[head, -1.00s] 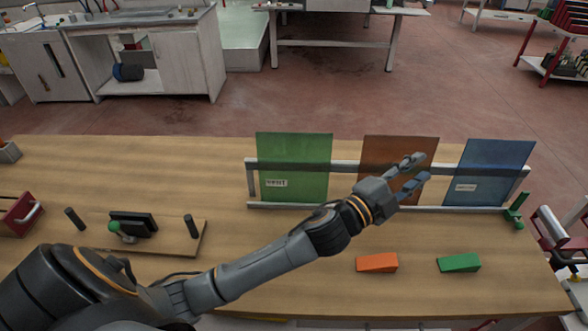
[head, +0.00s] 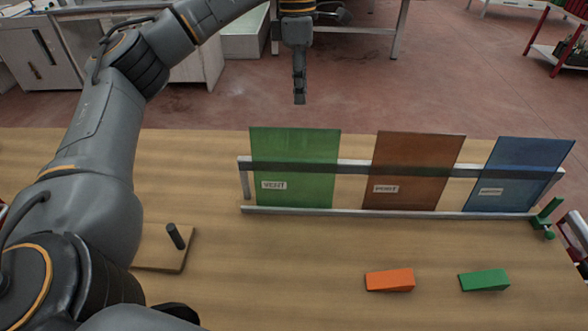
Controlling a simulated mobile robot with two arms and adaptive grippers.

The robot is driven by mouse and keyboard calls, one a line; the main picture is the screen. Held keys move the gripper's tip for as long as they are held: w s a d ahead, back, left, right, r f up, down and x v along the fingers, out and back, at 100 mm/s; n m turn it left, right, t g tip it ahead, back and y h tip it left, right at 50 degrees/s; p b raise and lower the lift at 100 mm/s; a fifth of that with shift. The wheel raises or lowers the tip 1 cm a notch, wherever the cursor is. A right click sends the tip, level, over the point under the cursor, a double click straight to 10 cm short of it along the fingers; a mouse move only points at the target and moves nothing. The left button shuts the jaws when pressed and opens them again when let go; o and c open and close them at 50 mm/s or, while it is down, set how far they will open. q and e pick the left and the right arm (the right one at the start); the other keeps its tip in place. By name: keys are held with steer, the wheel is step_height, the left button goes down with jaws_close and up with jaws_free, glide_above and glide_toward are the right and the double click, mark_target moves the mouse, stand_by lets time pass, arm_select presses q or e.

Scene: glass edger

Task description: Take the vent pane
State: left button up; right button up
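The green see-through pane (head: 294,165) stands in the rack at the left; its small white label seems to read VENT. A brown pane (head: 414,170) with a white label stands in the middle. A blue pane (head: 519,174), whose label is too small to read, stands at the right. My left gripper (head: 299,97) hangs pointing down, just above the green pane's top edge in the picture, and does not appear to touch it. Its fingers show edge-on as one narrow shape, so their opening is hidden. My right gripper is out of view.
The metal rack (head: 350,211) has a lower rail and a rear bar. An orange wedge (head: 390,280) and a green wedge (head: 484,281) lie in front. A green clamp-like piece (head: 544,216) is at the rack's right end. A board with a dark peg (head: 176,236) is partly behind my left arm.

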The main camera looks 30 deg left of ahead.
arm_select(q)
steer(key=a, duration=0.2)
glide_above(295, 144)
steer(key=w+a, duration=0.1)
steer(key=a, duration=0.1)
step_height(295, 144, down, 7)
steer(key=shift+y, duration=0.3)
steer(key=f, duration=0.1)
steer(key=d+f+p, duration=0.1)
steer(key=f, duration=0.2)
steer(key=shift+s+d+f+p, duration=0.2)
steer(key=shift+s+d+p, duration=0.1)
steer(key=shift+d+p, duration=0.1)
steer(key=shift+s+a+f, duration=0.1)
steer(key=shift+f, duration=0.5)
jaws_close()
steer(key=shift+r, duration=0.1)
